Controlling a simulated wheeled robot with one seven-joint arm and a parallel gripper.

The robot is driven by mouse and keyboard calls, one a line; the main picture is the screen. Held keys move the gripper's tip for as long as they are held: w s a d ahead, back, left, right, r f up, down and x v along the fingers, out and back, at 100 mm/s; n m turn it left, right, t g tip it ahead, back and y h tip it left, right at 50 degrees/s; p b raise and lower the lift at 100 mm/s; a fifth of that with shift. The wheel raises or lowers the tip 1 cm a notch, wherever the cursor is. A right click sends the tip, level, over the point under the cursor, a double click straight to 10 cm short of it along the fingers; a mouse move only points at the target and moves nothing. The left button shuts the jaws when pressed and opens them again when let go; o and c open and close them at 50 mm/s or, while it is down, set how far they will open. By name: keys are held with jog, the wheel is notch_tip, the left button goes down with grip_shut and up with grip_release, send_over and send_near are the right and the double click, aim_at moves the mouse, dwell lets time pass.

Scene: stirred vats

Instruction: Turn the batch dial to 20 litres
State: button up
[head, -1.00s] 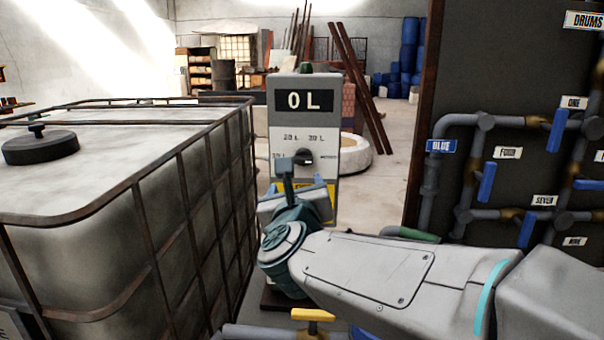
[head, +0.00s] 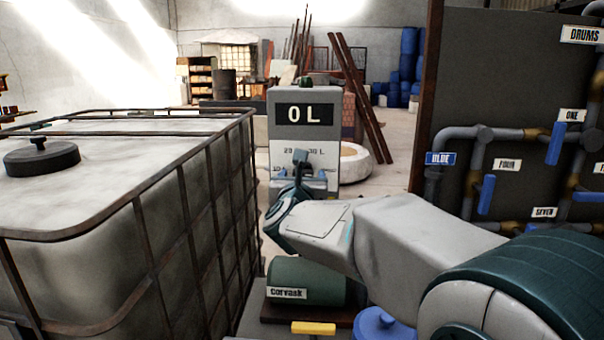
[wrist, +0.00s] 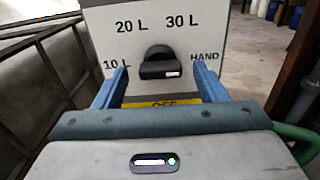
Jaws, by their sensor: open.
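The batch dial (wrist: 158,56) is a black knob on a grey control box (head: 289,134) whose display reads 0 L. In the wrist view 10 L, 20 L, 30 L and HAND are printed around it, with a yellow OFF label (wrist: 172,104) below. A white mark shows low on the knob, slightly right of its middle; I cannot tell its exact setting. My gripper (wrist: 161,72) is open, its blue fingers left and right of the knob, with visible gaps. In the head view my gripper (head: 304,172) covers the dial.
A large caged tank (head: 110,160) stands close on the left. A dark panel (head: 500,80) with pipes and blue valve handles stands on the right. A green drum labelled Corvask (head: 308,283) and a yellow handle (head: 313,328) are low in front.

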jog(key=shift+w, duration=0.7)
jog(key=c, duration=1)
